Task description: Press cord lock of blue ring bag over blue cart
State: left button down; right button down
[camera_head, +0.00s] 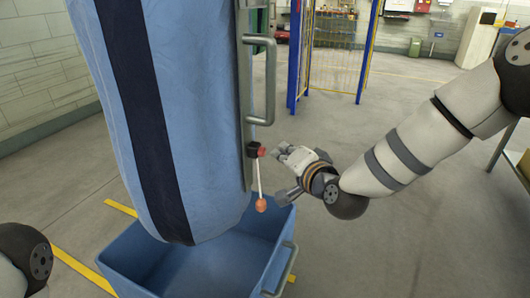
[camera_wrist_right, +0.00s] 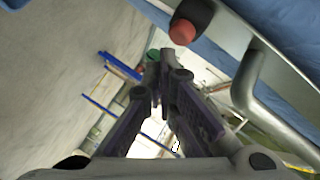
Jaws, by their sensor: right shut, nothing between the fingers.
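A large blue bag (camera_head: 190,110) with a dark vertical stripe hangs at the left of the head view, its lower end over a blue cart (camera_head: 190,262). A metal rail with handles runs down the bag's right side. On it sits a small black cord lock with a red button (camera_head: 259,151). A pale cord hangs from it with an orange end (camera_head: 261,204). My right gripper (camera_head: 282,154) is shut and empty, just right of the red button and apart from it. In the right wrist view, the red button (camera_wrist_right: 182,32) is above and right of the closed fingertips (camera_wrist_right: 163,60).
The rail's metal handle (camera_wrist_right: 250,85) is close to my right gripper in the wrist view. A blue-framed yellow rack (camera_head: 335,50) stands behind. The cart's handle (camera_head: 283,268) juts out below my gripper. Open grey floor (camera_head: 410,240) lies to the right.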

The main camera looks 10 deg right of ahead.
dwell(0.7)
jog(key=shift+w+a, duration=0.25)
jog(key=shift+a, duration=0.1)
pick_arm(q)
jog(key=shift+s+f, duration=0.1)
pick_arm(e)
jog(key=shift+w+a, duration=0.3)
jog(key=shift+a, duration=0.2)
dwell(0.5)
dwell(0.3)
pick_arm(q)
jog(key=shift+w+r, duration=0.35)
jog(key=shift+r, duration=0.05)
pick_arm(e)
jog(key=shift+s+d, duration=0.55)
jog(key=shift+d, duration=0.3)
pick_arm(q)
jog(key=shift+p, duration=0.3)
